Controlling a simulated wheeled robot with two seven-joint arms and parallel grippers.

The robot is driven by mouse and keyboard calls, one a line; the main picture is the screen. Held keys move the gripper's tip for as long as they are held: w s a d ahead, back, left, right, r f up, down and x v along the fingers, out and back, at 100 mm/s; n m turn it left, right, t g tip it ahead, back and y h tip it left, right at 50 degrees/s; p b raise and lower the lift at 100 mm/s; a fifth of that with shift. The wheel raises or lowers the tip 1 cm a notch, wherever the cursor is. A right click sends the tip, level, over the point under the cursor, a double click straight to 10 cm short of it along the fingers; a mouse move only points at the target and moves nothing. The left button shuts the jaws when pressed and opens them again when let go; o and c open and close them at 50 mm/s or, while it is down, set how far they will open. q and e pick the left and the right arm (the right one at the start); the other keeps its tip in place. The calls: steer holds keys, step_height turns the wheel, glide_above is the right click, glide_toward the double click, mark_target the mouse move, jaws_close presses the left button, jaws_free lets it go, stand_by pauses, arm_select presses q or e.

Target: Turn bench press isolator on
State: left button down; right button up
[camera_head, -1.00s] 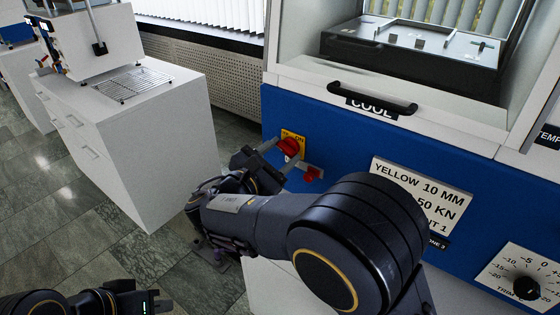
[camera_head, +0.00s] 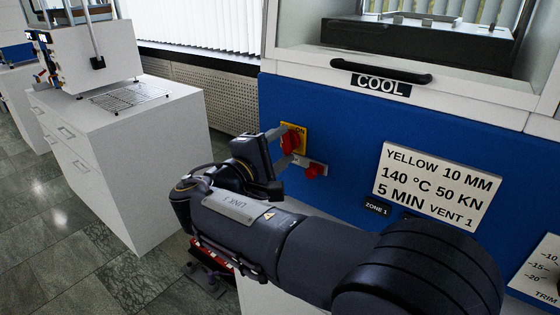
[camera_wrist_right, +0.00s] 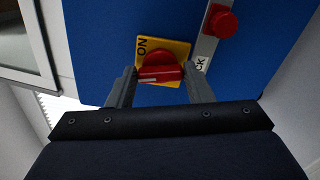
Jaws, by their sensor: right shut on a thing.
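The isolator is a red rotary handle (camera_head: 291,140) on a yellow plate (camera_wrist_right: 178,50) marked ON, set in the press's blue front panel. In the right wrist view the red handle (camera_wrist_right: 160,70) lies crosswise, with a pale mark near its left end. My right gripper (camera_head: 282,149) reaches the handle, and in the right wrist view its two fingers (camera_wrist_right: 160,86) stand on either side of it, shut on it. Most of the plate's lettering is hidden in the head view. My left gripper is out of view.
A red knob (camera_head: 315,170) on a grey strip is close beside the isolator. A COOL label and black handle (camera_head: 380,71) are above, and a white settings sign (camera_head: 437,186) is to the right. A white cabinet (camera_head: 150,160) with a wire rack stands left.

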steer(key=shift+f+m+b, duration=0.15)
steer(key=shift+m+b, duration=1.25)
steer(key=shift+m, duration=0.1)
steer(key=o, duration=1)
steer(key=p+v, duration=0.1)
steer(key=v, duration=0.7)
